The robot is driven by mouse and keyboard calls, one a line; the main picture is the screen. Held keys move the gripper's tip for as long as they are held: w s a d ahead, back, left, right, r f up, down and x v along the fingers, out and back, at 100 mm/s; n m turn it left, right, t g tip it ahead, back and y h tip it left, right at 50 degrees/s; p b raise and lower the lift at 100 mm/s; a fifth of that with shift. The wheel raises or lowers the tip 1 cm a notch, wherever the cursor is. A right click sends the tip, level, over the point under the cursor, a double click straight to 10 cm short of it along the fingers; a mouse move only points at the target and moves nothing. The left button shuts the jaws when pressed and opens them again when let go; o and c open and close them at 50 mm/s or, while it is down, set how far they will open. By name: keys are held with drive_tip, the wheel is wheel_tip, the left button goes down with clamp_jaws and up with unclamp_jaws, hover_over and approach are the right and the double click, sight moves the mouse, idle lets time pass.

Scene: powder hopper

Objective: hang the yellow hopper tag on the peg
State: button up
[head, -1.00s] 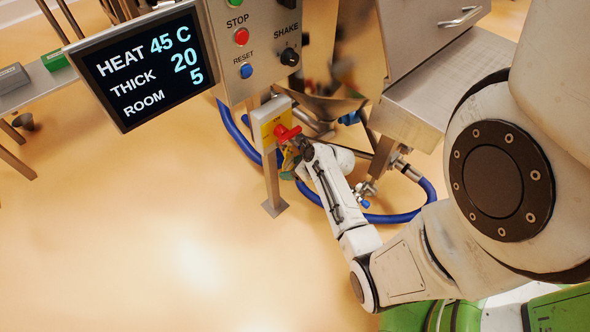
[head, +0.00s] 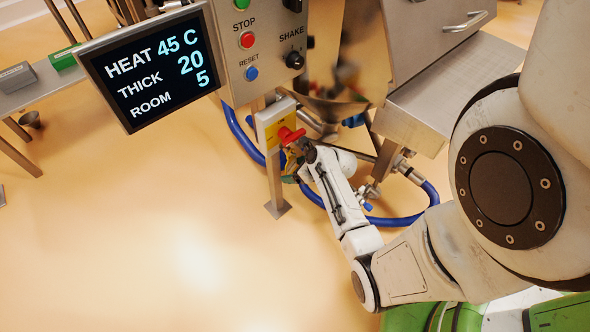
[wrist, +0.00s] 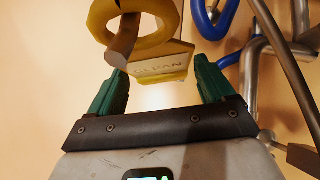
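The yellow tag (wrist: 160,68), a plate lettered CLEAN with a thick yellow ring (wrist: 156,38) above it, shows at the top of the wrist view. The ring surrounds a brownish round peg (wrist: 122,42), whose end points toward the camera. My gripper (wrist: 161,72) has its green fingers wide apart, one on each side of the plate. A gap shows between the plate and the right finger; contact at the left finger is unclear. In the head view my gripper (head: 293,160) is beside the post under the control panel, and the tag is too hidden to make out.
A red handle (head: 291,135) on a yellow-faced box (head: 268,122) is close to my gripper. Blue hoses (head: 395,219) and pipes run behind it. The control panel (head: 258,50) and display (head: 150,72) stand above. The floor at left is open.

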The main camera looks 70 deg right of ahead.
drive_tip(key=shift+o, duration=1.2)
drive_tip(key=p+v, duration=0.4)
drive_tip(key=v, duration=0.6)
drive_tip(key=shift+s+a+r, duration=0.15)
drive_tip(key=shift+s+r, duration=0.1)
drive_tip(key=shift+s, duration=0.05)
